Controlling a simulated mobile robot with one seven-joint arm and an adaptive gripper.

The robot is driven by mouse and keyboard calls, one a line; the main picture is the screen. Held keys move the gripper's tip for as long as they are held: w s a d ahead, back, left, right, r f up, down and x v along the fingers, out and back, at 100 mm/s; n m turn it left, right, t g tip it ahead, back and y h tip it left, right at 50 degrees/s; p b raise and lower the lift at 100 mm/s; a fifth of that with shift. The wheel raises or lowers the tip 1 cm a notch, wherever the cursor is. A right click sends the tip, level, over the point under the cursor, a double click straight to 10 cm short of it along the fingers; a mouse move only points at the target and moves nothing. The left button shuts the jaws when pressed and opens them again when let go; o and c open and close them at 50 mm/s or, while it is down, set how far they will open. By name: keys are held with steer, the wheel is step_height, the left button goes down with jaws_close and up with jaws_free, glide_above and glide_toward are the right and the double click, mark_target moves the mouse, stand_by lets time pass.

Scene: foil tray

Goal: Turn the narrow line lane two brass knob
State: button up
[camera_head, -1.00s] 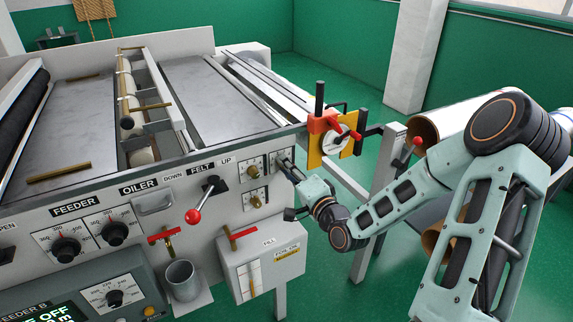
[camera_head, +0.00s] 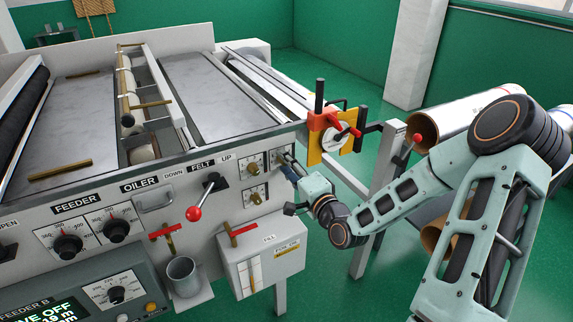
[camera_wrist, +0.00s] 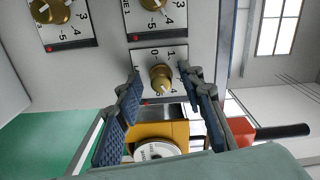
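Three brass knobs on small white scale plates show in the wrist view. One knob (camera_wrist: 160,79) sits between the fingers of my gripper (camera_wrist: 160,73). The fingers are apart, with visible space on both sides of this knob. The other two knobs, an upper left one (camera_wrist: 48,11) and an upper middle one (camera_wrist: 153,4), lie beyond the fingertips, cut by the top edge. In the head view my gripper (camera_head: 287,166) is at the right end of the machine front and partly covers a scale plate there. I cannot read which knob is narrow line lane two.
Left of my gripper are two more knob plates, upper (camera_head: 253,168) and lower (camera_head: 256,196). A red-tipped lever (camera_head: 193,213) and a grey box (camera_head: 262,258) stand out from the front. A yellow bracket (camera_head: 317,152) with a red handle is close on the right.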

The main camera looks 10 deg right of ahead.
steer(key=v, duration=0.7)
steer(key=shift+s, duration=0.25)
steer(key=shift+d, duration=0.1)
